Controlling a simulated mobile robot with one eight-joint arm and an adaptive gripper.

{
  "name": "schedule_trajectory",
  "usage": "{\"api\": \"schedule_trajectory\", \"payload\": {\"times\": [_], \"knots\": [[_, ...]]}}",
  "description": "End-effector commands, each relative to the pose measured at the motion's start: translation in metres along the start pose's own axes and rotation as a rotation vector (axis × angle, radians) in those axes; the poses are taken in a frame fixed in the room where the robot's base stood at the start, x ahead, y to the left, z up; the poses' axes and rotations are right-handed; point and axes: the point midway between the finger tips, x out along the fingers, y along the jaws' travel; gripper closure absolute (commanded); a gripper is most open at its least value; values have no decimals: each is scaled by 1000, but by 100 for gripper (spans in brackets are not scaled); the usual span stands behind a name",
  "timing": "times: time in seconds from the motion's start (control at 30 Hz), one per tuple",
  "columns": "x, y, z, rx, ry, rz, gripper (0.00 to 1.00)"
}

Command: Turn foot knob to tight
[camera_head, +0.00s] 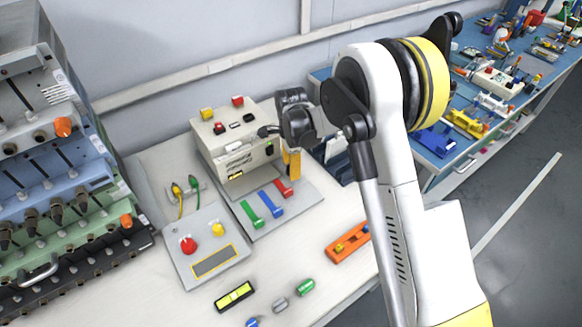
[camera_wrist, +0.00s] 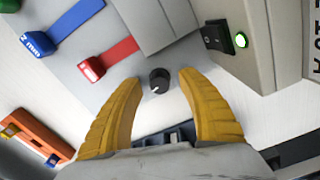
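A small black knob (camera_wrist: 159,80) with a light pointer mark stands on the grey base plate in the wrist view, beside the red lever and near the beige box. I take it to be the foot knob. My gripper (camera_wrist: 160,82) has its yellow fingers apart, one on each side of the knob, with a visible gap on both sides. In the head view my gripper (camera_head: 291,163) points down at the right front of the beige box (camera_head: 238,165). There the knob is hidden behind the gripper and arm.
Red (camera_head: 283,187), blue (camera_head: 270,204) and green (camera_head: 250,214) levers lie left of my gripper. A grey panel (camera_head: 205,247) with red and yellow buttons, an orange level (camera_head: 347,243) and a yellow level (camera_head: 235,296) are on the bench.

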Motion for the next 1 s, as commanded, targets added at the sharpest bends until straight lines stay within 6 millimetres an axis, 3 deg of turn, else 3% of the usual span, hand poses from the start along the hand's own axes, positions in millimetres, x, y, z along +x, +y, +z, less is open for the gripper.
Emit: {"api": "schedule_trajectory", "payload": {"times": [0.27, 0.7, 1.0], "knots": [[-12, 0, 0, -1, 0, 0, 53], [-102, 0, 0, 0, 0, 0, 53], [-121, 0, 0, 0, 0, 0, 53]]}}
